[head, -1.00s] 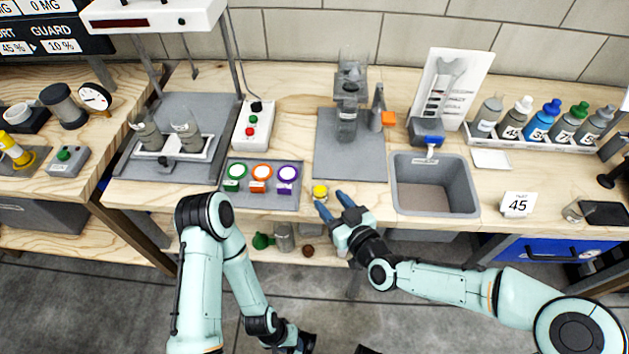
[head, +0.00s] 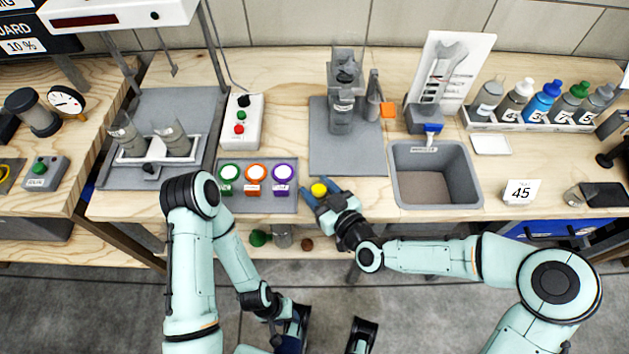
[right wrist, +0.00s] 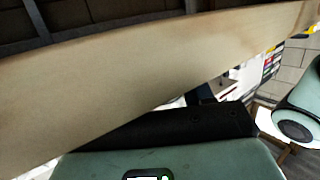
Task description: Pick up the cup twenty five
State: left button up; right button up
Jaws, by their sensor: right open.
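I cannot read the number twenty five on any cup. Two grey-clear cups (head: 175,139) (head: 126,133) stand in a white holder on the left grey stand. Three pots with green (head: 229,173), orange (head: 256,174) and purple (head: 283,173) rims sit in a grey tray, their labels too small to read. A small yellow-topped item (head: 319,190) is at the bench front edge. My right gripper (head: 320,196) is open, its blue fingers around or just beside that item; contact is unclear. My left gripper (head: 290,338) hangs low at the bottom, its jaws unclear.
A sink (head: 436,203), a "45" card (head: 520,192) and a rack of several bottles (head: 530,125) are to the right. A grey apparatus (head: 342,110) stands behind my right gripper. In the right wrist view, a pale wooden board (right wrist: 130,80) fills much of the picture.

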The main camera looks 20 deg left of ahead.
jog(key=shift+s+d, duration=0.15)
jog(key=c, duration=0.7)
jog(key=shift+c, duration=0.2)
